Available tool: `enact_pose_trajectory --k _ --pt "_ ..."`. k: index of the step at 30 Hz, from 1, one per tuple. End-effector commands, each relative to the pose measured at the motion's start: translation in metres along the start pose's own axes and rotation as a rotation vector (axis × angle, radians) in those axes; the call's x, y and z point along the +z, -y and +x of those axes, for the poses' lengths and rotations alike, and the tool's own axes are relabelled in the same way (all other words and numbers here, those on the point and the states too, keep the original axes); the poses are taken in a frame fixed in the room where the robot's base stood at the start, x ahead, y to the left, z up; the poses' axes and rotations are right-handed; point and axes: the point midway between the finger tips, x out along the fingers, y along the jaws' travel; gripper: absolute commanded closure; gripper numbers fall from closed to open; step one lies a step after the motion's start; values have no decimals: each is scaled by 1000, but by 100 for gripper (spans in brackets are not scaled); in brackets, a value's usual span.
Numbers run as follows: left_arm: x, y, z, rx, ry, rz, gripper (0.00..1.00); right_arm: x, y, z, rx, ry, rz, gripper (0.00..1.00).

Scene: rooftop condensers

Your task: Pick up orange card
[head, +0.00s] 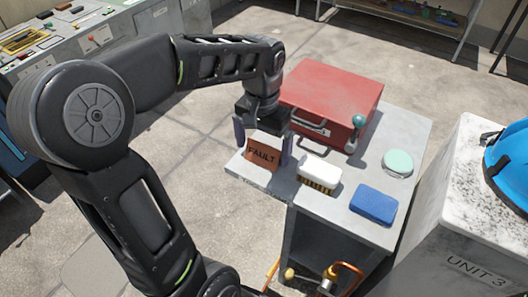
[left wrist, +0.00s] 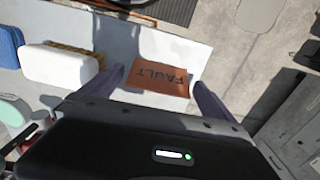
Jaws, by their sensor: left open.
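The orange card (head: 262,156) bears the word FAULT and is at the near left corner of the grey cart top (head: 330,203). My left gripper (head: 264,147) is open, pointing down over the card, with one finger on each side of it. In the left wrist view the card (left wrist: 160,77) shows between the two spread fingers of the gripper (left wrist: 159,81), its lettering upside down. I see a gap between the card and the fingers there. Whether the gripper's fingertips touch the cart top is hard to tell. My right gripper is not in view.
A white-backed brush (head: 319,172) is just right of the card, then a blue block (head: 374,204) and a mint disc (head: 398,162). A red case (head: 333,92) stands behind. A white unit (head: 468,215) with a blue helmet (head: 510,165) is at right.

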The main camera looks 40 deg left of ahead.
Motion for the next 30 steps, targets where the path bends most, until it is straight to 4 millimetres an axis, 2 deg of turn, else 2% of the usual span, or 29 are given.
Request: enact_pose_trajectory --k 3,5,22,30 --pt "0 0 14 1 2 0 0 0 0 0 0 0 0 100" --pt "0 0 17 1 1 0 0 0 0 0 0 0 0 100" --pt "0 0 17 1 -1 1 0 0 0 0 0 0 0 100" --pt "0 0 17 1 -1 1 20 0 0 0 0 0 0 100"
